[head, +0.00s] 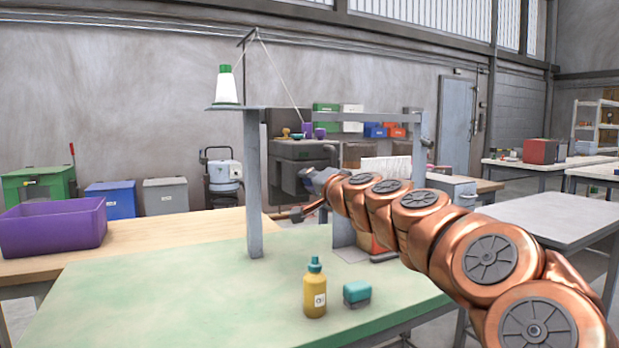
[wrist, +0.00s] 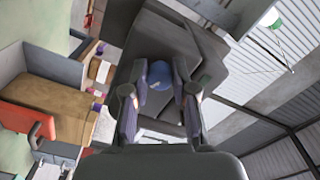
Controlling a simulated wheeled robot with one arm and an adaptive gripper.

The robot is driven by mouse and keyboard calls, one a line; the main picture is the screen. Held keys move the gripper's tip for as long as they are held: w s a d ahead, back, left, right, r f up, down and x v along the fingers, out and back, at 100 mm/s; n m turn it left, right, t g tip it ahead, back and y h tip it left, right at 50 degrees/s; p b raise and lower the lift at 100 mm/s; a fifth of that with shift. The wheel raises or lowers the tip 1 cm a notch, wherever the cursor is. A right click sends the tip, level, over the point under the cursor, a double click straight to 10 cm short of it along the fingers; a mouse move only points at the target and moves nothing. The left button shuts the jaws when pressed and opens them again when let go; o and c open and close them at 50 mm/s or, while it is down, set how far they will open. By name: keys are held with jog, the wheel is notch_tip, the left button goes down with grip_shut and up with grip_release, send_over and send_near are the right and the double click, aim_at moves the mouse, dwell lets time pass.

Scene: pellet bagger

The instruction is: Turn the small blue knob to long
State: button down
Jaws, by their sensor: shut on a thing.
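The small blue knob (wrist: 158,77) shows in the wrist view as a round blue piece on the dark grey face of the machine (wrist: 185,50). My gripper (wrist: 161,90) is shut on it, with one finger on each side. The knob's pointer and any markings, such as long, cannot be made out. In the head view the dark grey machine (head: 299,168) stands behind the green bench, and my arm reaches toward it. The knob and fingertips are hidden there.
A yellow bottle (head: 315,290) and a teal-topped block (head: 357,293) stand on the green bench (head: 200,300), below my arm. A grey post (head: 253,185) of the thread stand rises left of my gripper. A purple bin (head: 55,226) sits at the left.

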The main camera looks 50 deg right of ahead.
dwell(0.3)
jog(key=c, duration=0.9)
grip_release()
jog(key=shift+c, duration=0.2)
jog(key=shift+r, duration=0.1)
notch_tip(320, 180, up, 10)
